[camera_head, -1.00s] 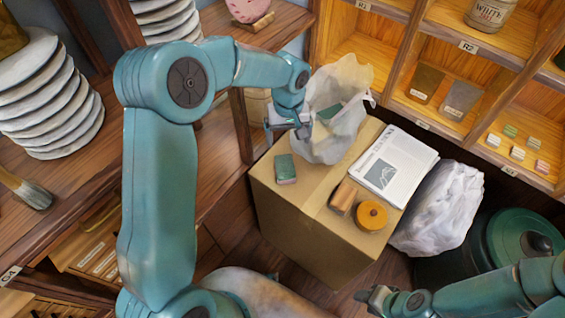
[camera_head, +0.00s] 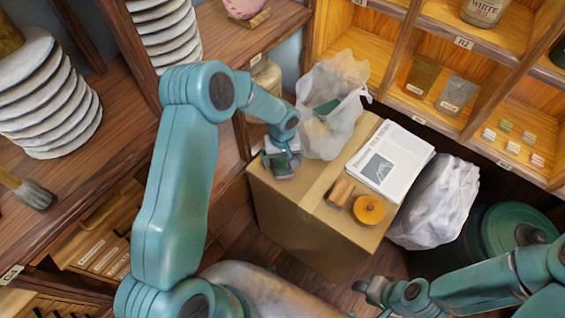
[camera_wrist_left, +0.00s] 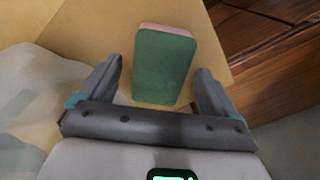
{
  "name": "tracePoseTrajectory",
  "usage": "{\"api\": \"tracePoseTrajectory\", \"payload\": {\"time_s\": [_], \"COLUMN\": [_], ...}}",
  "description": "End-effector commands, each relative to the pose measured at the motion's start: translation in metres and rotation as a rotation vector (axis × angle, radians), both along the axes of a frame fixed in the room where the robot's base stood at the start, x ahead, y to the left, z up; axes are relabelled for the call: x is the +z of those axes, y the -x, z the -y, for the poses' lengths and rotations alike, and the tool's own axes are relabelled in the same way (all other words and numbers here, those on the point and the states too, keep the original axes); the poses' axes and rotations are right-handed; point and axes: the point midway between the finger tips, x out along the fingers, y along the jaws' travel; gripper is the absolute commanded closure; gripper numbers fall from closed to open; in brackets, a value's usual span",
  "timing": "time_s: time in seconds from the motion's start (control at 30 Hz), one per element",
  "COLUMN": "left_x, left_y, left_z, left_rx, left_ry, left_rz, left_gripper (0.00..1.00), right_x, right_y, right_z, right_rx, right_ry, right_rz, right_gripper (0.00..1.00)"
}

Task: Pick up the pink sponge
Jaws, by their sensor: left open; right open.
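The sponge (camera_head: 283,173) lies on the cardboard box near its left corner. In the left wrist view the sponge (camera_wrist_left: 163,68) shows a green broad face and a pink layer along its far edge. My left gripper (camera_head: 281,160) is open over the sponge and partly hides it in the head view. In the left wrist view my left gripper (camera_wrist_left: 158,70) has one finger on each side of the sponge, with gaps between, and does not grip it. My right gripper (camera_head: 361,290) is open and empty at lower right, away from the box.
The cardboard box (camera_head: 290,215) also carries a white plastic bag (camera_head: 335,135) close to my left gripper, a newspaper (camera_head: 390,160), a brown block (camera_head: 340,191) and an orange round object (camera_head: 368,210). Wooden shelves (camera_head: 400,55) stand behind. A white bag (camera_head: 437,200) lies right of the box.

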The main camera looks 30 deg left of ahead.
Motion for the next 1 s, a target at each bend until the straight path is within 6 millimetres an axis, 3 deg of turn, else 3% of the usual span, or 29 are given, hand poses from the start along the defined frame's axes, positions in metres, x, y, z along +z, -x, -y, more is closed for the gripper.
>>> {"api": "tracePoseTrajectory", "payload": {"time_s": [0.1, 0.37, 0.5, 0.6, 0.87, 1.0], "left_x": [-0.012, -0.015, -0.014, -0.014, -0.012, 0.001], "left_y": [-0.001, -0.001, -0.001, -0.001, -0.001, -0.002], "left_z": [0.0, 0.0, 0.0, 0.0, 0.0, 0.0], "left_rx": [-0.001, -0.001, -0.001, -0.001, -0.001, 0.0], "left_ry": [0.0, 0.0, 0.0, 0.0, 0.0, -0.001], "left_rz": [0.0, 0.001, 0.001, 0.001, 0.002, 0.004], "left_gripper": [0.08, 0.12, 0.57, 0.67, 0.68, 0.68], "right_x": [0.001, 0.001, 0.001, 0.001, 0.001, 0.0], "right_y": [0.0, 0.0, 0.0, 0.0, 0.0, 0.0], "right_z": [0.0, 0.0, 0.0, 0.0, 0.0, 0.0], "right_rx": [0.0, 0.0, 0.0, 0.0, 0.0, 0.0], "right_ry": [0.0, 0.0, 0.0, 0.0, 0.0, 0.0], "right_rz": [0.0, 0.0, 0.0, 0.0, 0.0, 0.0], "right_gripper": [0.57, 0.57, 0.57, 0.57, 0.57, 0.57]}}
